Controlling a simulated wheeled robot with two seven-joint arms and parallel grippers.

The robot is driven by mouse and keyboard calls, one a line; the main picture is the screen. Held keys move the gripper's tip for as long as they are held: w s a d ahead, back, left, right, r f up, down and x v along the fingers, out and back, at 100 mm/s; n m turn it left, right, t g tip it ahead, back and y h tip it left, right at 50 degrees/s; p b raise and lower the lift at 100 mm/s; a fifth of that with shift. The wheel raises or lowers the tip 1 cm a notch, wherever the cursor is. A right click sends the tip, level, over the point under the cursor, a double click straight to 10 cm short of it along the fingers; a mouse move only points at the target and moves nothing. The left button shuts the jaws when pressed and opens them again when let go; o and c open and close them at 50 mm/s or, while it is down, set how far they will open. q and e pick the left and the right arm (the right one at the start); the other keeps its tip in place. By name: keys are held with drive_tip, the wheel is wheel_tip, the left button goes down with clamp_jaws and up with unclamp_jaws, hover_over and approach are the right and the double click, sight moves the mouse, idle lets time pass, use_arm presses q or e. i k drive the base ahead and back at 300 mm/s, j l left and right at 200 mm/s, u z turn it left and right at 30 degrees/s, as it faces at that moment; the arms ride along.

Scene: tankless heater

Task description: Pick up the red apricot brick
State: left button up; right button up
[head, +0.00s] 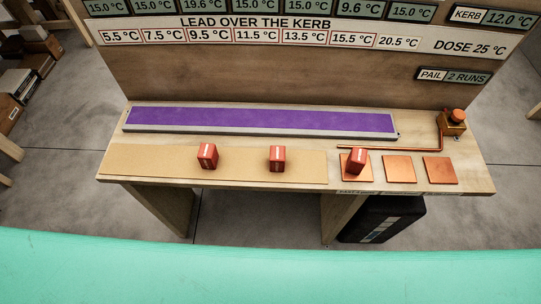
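Three red bricks with small white labels are in the head view. The left red brick (207,156) and the middle red brick (277,159) stand apart on a tan mat (130,165). The right red brick (356,161) sits slightly turned on the leftmost copper plate (351,176). The labels are too small to read, so I cannot tell which brick is the apricot one. Neither of my grippers shows in the head view.
A purple strip in a grey frame (260,122) runs along the bench's back. Two bare copper plates (399,169) (440,170) lie at right. A copper pipe (400,149) leads to a brass valve (455,121). A board with temperature signs (270,65) rises behind. A black case (380,217) stands below.

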sight(277, 153)
drive_tip(key=u, duration=0.45)
drive_tip(key=l+u, duration=0.25)
drive_tip(key=u, duration=0.15)
drive_tip(key=k+l+u, duration=0.15)
drive_tip(key=u, duration=0.25)
drive_tip(key=k+l+u, duration=0.1)
drive_tip(key=l+u, duration=0.15)
drive_tip(key=u, duration=0.15)
